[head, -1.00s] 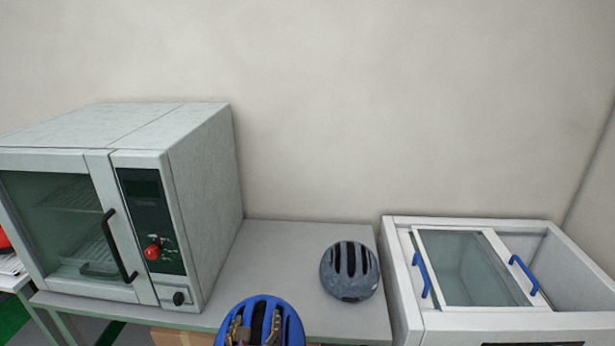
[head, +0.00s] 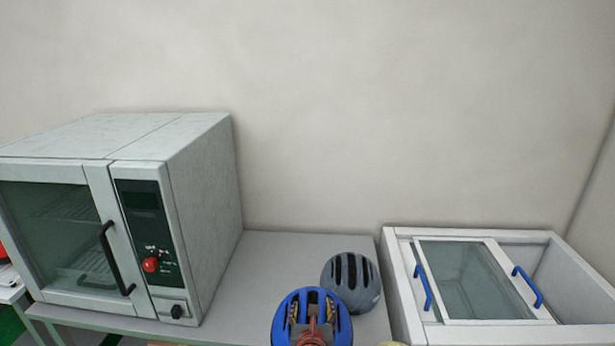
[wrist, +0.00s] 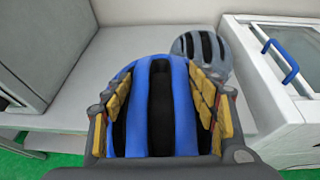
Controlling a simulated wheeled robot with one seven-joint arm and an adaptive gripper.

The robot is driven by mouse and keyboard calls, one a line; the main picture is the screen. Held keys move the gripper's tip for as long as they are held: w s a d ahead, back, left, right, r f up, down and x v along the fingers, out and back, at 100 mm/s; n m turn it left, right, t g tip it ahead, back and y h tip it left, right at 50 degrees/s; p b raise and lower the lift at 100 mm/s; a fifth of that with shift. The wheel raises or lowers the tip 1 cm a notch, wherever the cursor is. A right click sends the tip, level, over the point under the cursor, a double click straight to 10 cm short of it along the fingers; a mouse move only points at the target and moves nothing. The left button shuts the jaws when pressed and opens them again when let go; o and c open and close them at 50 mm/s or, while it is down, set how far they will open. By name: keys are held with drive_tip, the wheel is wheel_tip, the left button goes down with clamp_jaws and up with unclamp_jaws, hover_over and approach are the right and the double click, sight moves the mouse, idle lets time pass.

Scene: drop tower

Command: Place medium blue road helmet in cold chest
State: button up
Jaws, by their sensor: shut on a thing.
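The blue road helmet (head: 283,322) is near the bottom of the head view, in front of the table's front part. My gripper (head: 313,325) is shut on it. In the wrist view the blue helmet (wrist: 183,105) sits between the yellow-padded fingers of my gripper (wrist: 160,103), one on each side. The white cold chest (head: 400,315) stands at the right. Its glass panel (head: 462,275) covers the left and middle part, and the right part looks uncovered. Two blue handles (head: 527,287) show on it. The chest also shows at the right of the wrist view (wrist: 262,90).
A grey-blue helmet (head: 350,282) rests on the grey table (head: 270,265), just behind the held helmet and beside the chest. A large grey oven-like cabinet (head: 190,200) with a shut glass door stands at the left. A wall rises behind.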

drive_tip(key=w+d+m+h, duration=0.2)
drive_tip(key=d+m+h, duration=0.1)
drive_tip(key=d, duration=1.4)
drive_tip(key=shift+w+d+f+h, duration=0.25)
drive_tip(key=shift+d+f+h, duration=0.15)
